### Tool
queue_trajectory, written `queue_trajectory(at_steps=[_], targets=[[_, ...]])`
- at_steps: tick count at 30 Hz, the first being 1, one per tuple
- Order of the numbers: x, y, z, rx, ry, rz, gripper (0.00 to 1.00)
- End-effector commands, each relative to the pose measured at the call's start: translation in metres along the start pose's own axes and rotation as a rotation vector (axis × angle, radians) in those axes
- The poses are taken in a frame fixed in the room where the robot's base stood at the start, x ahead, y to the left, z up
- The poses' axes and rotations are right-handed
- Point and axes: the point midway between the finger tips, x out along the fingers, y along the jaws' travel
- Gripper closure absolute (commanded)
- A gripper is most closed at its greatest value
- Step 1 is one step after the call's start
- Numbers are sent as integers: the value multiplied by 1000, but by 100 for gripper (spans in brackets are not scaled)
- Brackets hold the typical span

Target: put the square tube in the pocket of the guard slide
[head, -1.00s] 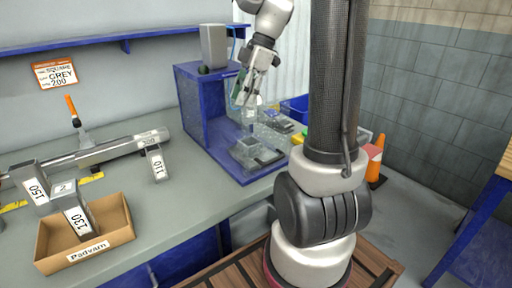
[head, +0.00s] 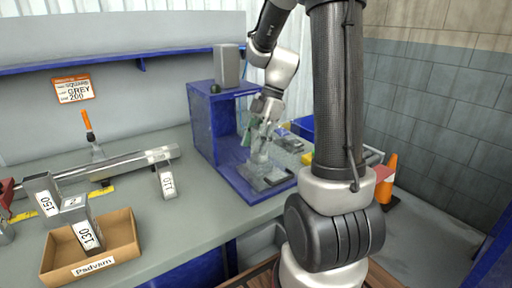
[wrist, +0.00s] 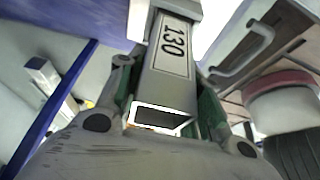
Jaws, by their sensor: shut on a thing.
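The square tube (wrist: 172,60) is grey with a "130" label and an open, hollow end facing the wrist camera. My gripper (wrist: 165,100) is shut on it, with green-padded fingers at its sides. In the head view my gripper (head: 260,128) is in front of the blue machine housing, above the guard slide (head: 268,178). The guard slide is a dark grey and clear assembly on the blue base. Clear panels and the gripper blur the tube there, and the pocket cannot be made out clearly.
The blue housing (head: 203,130) stands left of my gripper, with a grey box (head: 227,66) on top. A cardboard tray (head: 122,238) holds another tube marked 130 (head: 84,232). Tubes marked 150 (head: 42,193) and 110 (head: 166,180) stand on the bench. An orange cone (head: 386,180) is at right.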

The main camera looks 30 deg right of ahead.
Motion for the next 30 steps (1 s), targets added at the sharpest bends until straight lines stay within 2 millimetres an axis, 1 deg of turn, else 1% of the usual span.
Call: queue_trajectory(at_steps=[1,3,13,14,15,17,26,28,30], targets=[[8,0,3,1,1,-3,92],[13,0,6,0,0,-1,92],[16,0,7,0,-1,0,92],[16,0,7,0,-1,0,61],[16,0,7,0,-1,1,54],[16,0,7,0,-1,0,43],[15,0,7,0,-1,1,43],[13,0,6,-1,-1,2,43],[6,1,6,-1,-1,2,43]])
